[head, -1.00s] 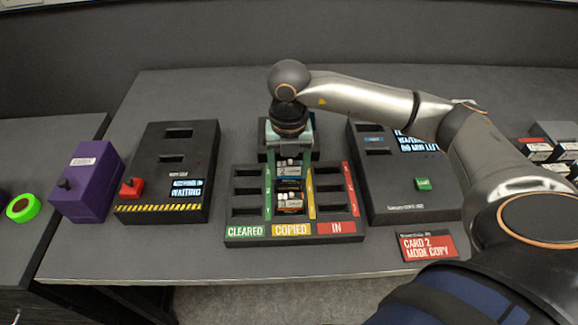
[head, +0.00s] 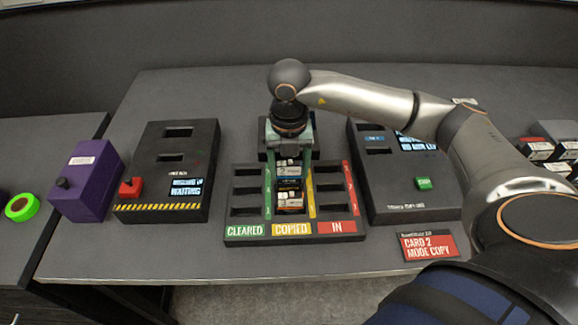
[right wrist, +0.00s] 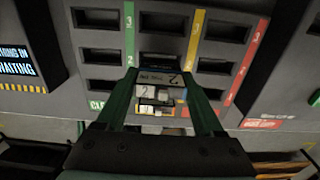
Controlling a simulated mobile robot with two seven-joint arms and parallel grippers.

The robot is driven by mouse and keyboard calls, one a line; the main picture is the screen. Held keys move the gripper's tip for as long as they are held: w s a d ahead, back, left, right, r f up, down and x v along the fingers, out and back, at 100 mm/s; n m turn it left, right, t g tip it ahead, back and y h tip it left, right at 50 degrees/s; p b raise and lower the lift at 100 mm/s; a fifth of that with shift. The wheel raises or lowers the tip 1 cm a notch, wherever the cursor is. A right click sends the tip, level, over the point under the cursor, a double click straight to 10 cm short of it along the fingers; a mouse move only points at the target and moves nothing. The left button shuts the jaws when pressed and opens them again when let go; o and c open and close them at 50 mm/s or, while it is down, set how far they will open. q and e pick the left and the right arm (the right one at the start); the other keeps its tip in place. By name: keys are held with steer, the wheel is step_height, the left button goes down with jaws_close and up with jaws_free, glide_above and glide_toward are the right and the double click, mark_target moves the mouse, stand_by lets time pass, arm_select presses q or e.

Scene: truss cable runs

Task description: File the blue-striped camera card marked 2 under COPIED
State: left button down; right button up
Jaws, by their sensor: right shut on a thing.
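The filing rack (head: 236,236) has three columns of slots, labelled CLEARED, COPIED (head: 291,229) and IN. My right gripper (head: 289,158) points down over the COPIED column, shut on a blue-striped card (head: 288,171) marked 2. The card is upright between the fingers, and it also shows in the right wrist view (right wrist: 160,78). An orange-striped card (head: 290,198) stands in the COPIED column just in front of it. Whether the held card's lower edge is inside a slot is hidden. My left gripper is not in view.
A black box with a red switch and a WAITING display (head: 186,187) stands left of the rack. A card reader with a green button (head: 423,183) stands close on the right. A purple box (head: 88,180) is further left.

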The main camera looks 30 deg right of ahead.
mark_target(290, 161)
steer(key=shift+f+b, duration=1.35)
steer(key=shift+f, duration=0.2)
stand_by(1.5)
stand_by(0.4)
steer(key=o, duration=1.4)
steer(key=shift+r, duration=0.15)
steer(key=shift+r+p, duration=2.8)
steer(key=shift+r, duration=0.9)
steer(key=shift+f, duration=0.1)
